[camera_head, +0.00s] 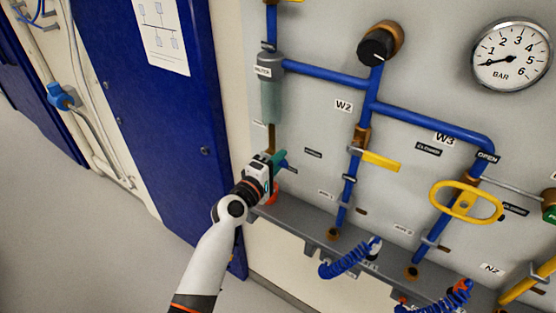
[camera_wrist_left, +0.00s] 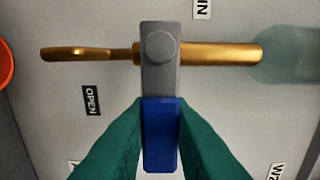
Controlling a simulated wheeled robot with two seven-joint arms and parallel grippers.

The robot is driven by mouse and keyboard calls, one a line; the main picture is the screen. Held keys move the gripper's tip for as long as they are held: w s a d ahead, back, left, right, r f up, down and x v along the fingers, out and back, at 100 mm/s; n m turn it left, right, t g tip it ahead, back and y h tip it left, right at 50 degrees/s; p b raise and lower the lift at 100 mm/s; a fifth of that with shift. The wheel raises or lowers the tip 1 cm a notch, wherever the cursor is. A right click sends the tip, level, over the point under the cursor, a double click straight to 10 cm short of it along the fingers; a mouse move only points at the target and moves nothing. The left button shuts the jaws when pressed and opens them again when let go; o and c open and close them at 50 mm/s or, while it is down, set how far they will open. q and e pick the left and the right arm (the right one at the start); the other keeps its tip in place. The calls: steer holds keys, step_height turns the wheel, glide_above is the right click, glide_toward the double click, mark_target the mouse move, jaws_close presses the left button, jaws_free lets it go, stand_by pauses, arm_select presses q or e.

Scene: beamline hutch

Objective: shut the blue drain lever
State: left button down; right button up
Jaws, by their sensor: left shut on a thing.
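The blue drain lever (camera_wrist_left: 160,135) shows in the left wrist view, with a grey upper part bolted across a brass drain pipe (camera_wrist_left: 215,53). The lever lies crosswise to the pipe. My left gripper (camera_wrist_left: 160,112) has its green fingers on both sides of the blue handle and is shut on it. In the head view my left gripper (camera_head: 277,159) is at the brass pipe below the filter bowl (camera_head: 271,100), and a blue tip of the lever (camera_head: 288,168) shows past the fingers. The fingers hide part of the handle. My right gripper is not in view.
An OPEN label (camera_wrist_left: 91,100) is beside the pipe. To the right on the panel are a yellow lever (camera_head: 381,161), a yellow handwheel (camera_head: 466,202), a black knob (camera_head: 376,47) and a pressure gauge (camera_head: 511,56). A grey ledge (camera_head: 300,222) runs below. A blue door (camera_head: 150,110) stands left.

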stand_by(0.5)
arm_select(q)
steer(key=c, duration=1.3)
jaws_free()
steer(key=shift+b+v, duration=0.6)
steer(key=shift+v, duration=5.4)
